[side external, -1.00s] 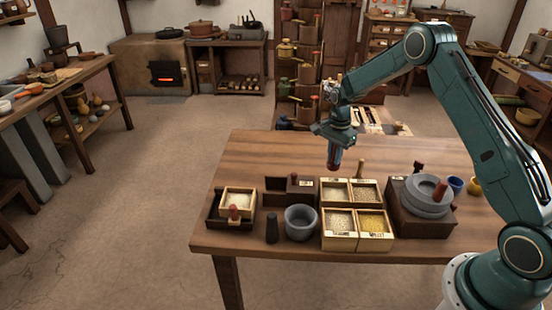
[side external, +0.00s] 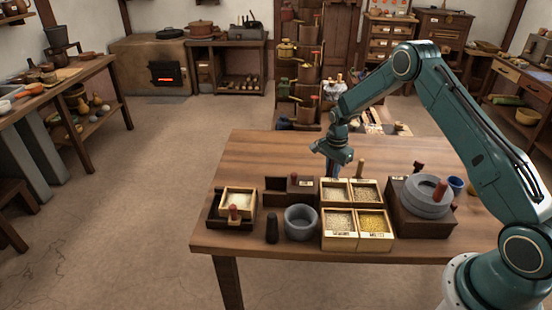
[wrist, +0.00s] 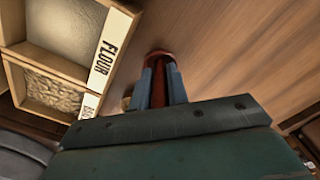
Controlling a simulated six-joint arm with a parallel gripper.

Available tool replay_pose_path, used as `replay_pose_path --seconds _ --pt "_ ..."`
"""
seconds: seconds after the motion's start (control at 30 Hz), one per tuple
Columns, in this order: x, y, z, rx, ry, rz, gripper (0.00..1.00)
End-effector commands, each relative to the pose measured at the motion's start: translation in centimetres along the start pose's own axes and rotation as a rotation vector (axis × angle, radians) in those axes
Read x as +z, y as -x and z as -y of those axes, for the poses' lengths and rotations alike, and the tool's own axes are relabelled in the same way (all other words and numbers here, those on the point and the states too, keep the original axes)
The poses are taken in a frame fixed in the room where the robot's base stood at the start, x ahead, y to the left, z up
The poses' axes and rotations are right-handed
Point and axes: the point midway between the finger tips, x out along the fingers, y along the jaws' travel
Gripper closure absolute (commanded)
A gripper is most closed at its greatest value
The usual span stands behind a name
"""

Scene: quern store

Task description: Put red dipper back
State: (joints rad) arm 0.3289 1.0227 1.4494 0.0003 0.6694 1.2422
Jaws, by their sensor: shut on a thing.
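My gripper (side external: 332,172) is low over the table, just behind the back-left wooden grain bin (side external: 335,192). In the wrist view, my gripper (wrist: 161,88) is shut on the red dipper (wrist: 158,57), whose red part shows between and beyond the two blue-grey fingers. Its lower end is hidden, and I cannot tell whether it touches the table. A bin labelled FLOUR (wrist: 109,48) lies to its left in the wrist view. A dark wooden holder (side external: 275,197) with a dark red peg stands left of the bins.
A grey stone quern (side external: 426,207) sits on a dark box at right. A grey stone bowl (side external: 300,222), a dark cylinder (side external: 272,229) and a tray with a small box (side external: 238,203) stand at left front. The back-left table top (side external: 260,150) is clear.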

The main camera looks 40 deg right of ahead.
Motion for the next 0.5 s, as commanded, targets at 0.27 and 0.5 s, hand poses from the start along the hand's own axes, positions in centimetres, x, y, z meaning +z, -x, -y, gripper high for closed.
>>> replay_pose_path --seconds 0.27,0.5 --pt "0.0 -0.16 -0.01 0.0 0.0 0.0 1.0" --pt "0.0 -0.26 0.0 0.0 0.0 0.0 0.62"
